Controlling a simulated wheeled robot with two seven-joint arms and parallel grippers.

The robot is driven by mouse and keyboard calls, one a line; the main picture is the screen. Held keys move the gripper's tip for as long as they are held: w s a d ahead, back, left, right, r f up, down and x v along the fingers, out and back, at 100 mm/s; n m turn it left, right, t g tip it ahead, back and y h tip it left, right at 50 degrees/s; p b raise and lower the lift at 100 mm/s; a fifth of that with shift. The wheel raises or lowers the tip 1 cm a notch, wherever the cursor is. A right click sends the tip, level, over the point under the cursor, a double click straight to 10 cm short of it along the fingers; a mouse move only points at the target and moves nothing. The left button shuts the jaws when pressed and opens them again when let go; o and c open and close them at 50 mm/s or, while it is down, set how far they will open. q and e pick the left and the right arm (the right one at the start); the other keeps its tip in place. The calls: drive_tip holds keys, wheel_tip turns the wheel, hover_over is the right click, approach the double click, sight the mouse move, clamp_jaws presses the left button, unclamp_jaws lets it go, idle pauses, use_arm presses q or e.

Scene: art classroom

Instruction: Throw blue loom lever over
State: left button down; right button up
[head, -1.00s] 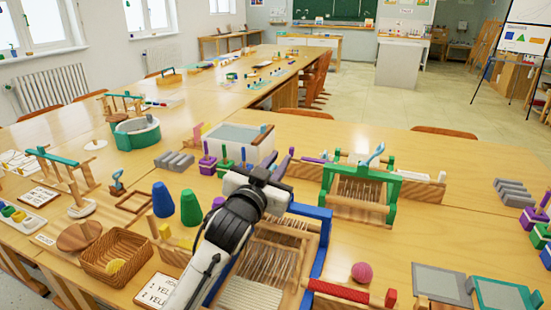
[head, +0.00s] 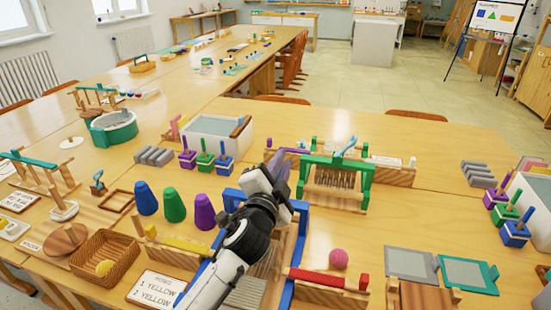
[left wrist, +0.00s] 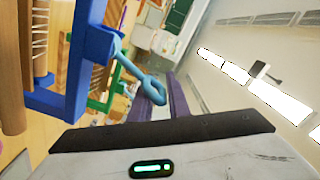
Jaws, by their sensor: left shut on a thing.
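The blue loom (head: 302,222) stands on the table in front of me, partly covered by my left arm. In the left wrist view its blue frame (left wrist: 70,60) stands at the left, and its light blue lever (left wrist: 128,68), ending in a ring, reaches from the frame to the gripper's fingers. My left gripper (head: 281,166) is shut on this lever at the far side of the loom. In the head view the gripper hides the lever. My right gripper is out of view.
A green loom (head: 364,187) with its own light blue lever (head: 348,146) stands close at the right. Purple (head: 204,212), green (head: 174,205) and blue (head: 146,198) cones stand left of my arm. A pink ball (head: 338,258) lies right of the blue loom.

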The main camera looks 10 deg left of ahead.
use_arm(q)
drive_tip(key=shift+d+m, duration=0.2)
drive_tip(key=shift+m, duration=0.4)
drive_tip(key=c, duration=1.8)
unclamp_jaws()
drive_tip(key=shift+d+f, duration=0.1)
drive_tip(key=s, duration=1)
drive_tip(key=shift+s, duration=0.15)
